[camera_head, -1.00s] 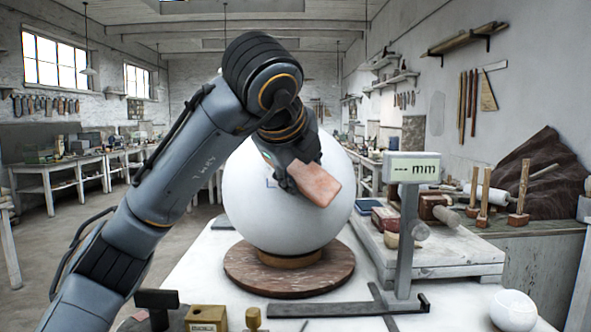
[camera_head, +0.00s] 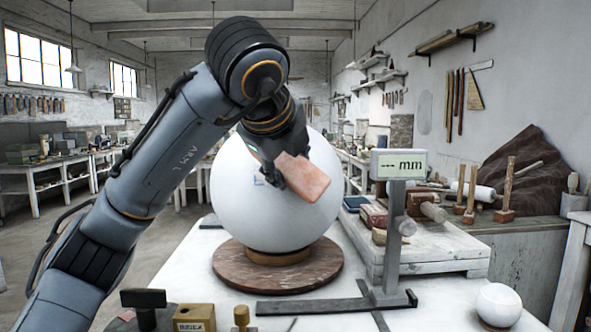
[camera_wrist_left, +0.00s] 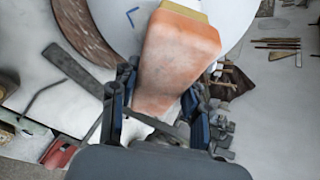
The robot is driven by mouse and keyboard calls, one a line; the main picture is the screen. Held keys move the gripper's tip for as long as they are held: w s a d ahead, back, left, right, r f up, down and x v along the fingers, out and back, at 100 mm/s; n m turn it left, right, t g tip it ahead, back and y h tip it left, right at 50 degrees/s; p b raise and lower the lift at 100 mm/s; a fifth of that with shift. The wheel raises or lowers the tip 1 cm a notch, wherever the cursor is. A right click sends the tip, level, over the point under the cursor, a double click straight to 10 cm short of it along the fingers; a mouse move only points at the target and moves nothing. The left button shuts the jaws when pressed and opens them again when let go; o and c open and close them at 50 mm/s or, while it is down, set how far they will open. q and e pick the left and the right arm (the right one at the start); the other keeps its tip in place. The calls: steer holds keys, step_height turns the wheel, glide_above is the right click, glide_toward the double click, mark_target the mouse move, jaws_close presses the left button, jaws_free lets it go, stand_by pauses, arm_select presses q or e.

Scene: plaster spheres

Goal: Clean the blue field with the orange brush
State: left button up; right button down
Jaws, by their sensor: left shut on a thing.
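A large white plaster sphere (camera_head: 235,205) stands on a round brown wooden turntable (camera_head: 240,277). Thin blue corner marks of the field (camera_head: 258,181) show on its front, left of my gripper; one corner also shows in the wrist view (camera_wrist_left: 133,17). My left gripper (camera_head: 285,172) is shut on the orange brush (camera_head: 304,179), a worn orange-pink block in front of the sphere. In the wrist view the brush (camera_wrist_left: 175,60) sticks out between the fingers (camera_wrist_left: 155,112), with a yellowish strip at its far end. I cannot tell whether it touches the sphere. My arm and the brush hide part of the front.
A gauge stand marked mm (camera_head: 397,166) rises right of the sphere, beside a metal square (camera_head: 330,305). A raised board (camera_head: 430,245) with tools stands at right. A small white ball (camera_head: 498,306) lies front right. A hammer (camera_head: 147,302) and brass block (camera_head: 195,318) are front left.

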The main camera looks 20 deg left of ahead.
stand_by(0.3)
arm_select(q)
steer(key=shift+s+d+r, duration=0.4)
steer(key=shift+s+r, duration=0.1)
steer(key=shift+s, duration=0.3)
steer(key=shift+s+d, duration=0.2)
steer(key=shift+s, duration=0.1)
steer(key=shift+r, duration=0.1)
steer(key=s+d, duration=0.1)
steer(key=s+d+r, duration=0.1)
steer(key=s, duration=0.1)
steer(key=shift+r, duration=0.15)
steer(key=shift+a, duration=0.1)
